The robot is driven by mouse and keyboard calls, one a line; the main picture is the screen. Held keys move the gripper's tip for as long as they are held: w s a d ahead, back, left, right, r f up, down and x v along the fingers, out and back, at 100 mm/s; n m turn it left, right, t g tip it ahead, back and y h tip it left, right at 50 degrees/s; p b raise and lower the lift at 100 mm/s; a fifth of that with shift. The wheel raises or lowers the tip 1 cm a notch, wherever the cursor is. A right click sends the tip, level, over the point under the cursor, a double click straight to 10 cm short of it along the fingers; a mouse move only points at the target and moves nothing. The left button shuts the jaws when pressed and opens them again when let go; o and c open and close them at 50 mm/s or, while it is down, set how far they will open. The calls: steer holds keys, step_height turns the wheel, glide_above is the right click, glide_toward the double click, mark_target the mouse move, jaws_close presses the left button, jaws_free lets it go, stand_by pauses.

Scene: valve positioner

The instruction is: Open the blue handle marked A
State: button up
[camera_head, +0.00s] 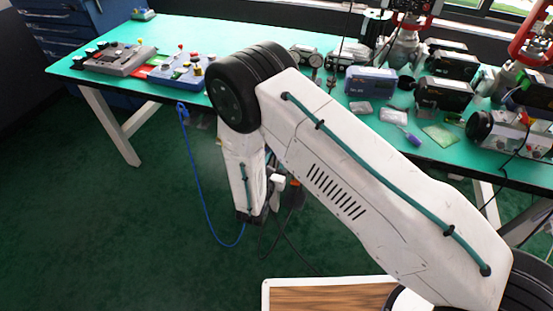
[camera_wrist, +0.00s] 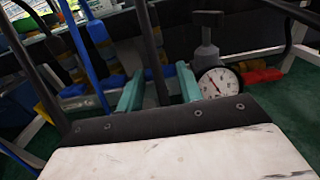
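I cannot make out a blue handle with a letter A in either view. In the wrist view, my gripper (camera_wrist: 158,76) shows two teal fingers standing apart. A dark upright bar and small blue patches show between and behind them, and I cannot tell whether any touch the fingers. In the head view, my arm hangs in front of the workbench (camera_head: 180,31), with its lower end low and partly hidden. The gripper fingers cannot be made out there. No letter marks are readable on the devices.
A round white gauge (camera_wrist: 220,83) is right of the fingers. A blue cable (camera_head: 196,170) hangs from the bench. Control boxes (camera_head: 118,60) stand at the bench's left, with dark devices (camera_head: 443,93) at its right. Green floor (camera_head: 110,230) is open at the left.

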steer(key=shift+m, duration=0.3)
steer(key=m, duration=0.8)
steer(key=shift+m, duration=0.4)
steer(key=m, duration=0.4)
steer(key=shift+f+m, duration=0.1)
steer(key=shift+m, duration=2.1)
steer(key=o, duration=1)
